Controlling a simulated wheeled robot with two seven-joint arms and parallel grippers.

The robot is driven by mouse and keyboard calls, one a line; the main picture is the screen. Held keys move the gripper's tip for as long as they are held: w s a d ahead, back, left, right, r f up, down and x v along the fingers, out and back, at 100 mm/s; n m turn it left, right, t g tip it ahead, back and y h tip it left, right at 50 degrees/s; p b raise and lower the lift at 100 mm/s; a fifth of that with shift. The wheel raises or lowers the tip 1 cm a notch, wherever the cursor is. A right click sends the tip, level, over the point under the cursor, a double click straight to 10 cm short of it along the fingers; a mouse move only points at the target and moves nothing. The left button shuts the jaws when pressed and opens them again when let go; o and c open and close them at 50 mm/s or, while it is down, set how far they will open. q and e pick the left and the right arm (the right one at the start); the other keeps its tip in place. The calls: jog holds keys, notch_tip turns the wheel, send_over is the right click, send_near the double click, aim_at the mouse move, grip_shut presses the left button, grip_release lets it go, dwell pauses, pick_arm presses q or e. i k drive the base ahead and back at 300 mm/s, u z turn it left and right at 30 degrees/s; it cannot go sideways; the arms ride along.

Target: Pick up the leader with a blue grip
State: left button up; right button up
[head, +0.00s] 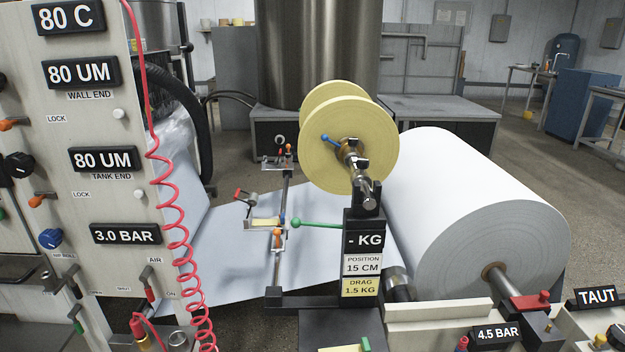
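A pale yellow reel (363,130) sits on a metal shaft above the post with the "- KG" display (364,240). A small blue-ended pin or lever (328,140) is at the reel's hub. Lower left, a short pale yellow strip (262,223) lies in a small holder on a dark rail, with a small blue piece (282,219) at its right end. I cannot tell which blue part is the leader's grip. Neither of my grippers is in view.
A big white paper roll (462,185) stands at right; its white web (235,260) runs left below the rail. A control panel (100,190) with a red coiled hose (180,240) fills the left. A green-knobbed lever (315,225) juts left from the post.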

aim_at(256, 221)
jog(key=u, duration=0.5)
jog(key=i, duration=0.45)
jog(key=u, duration=0.5)
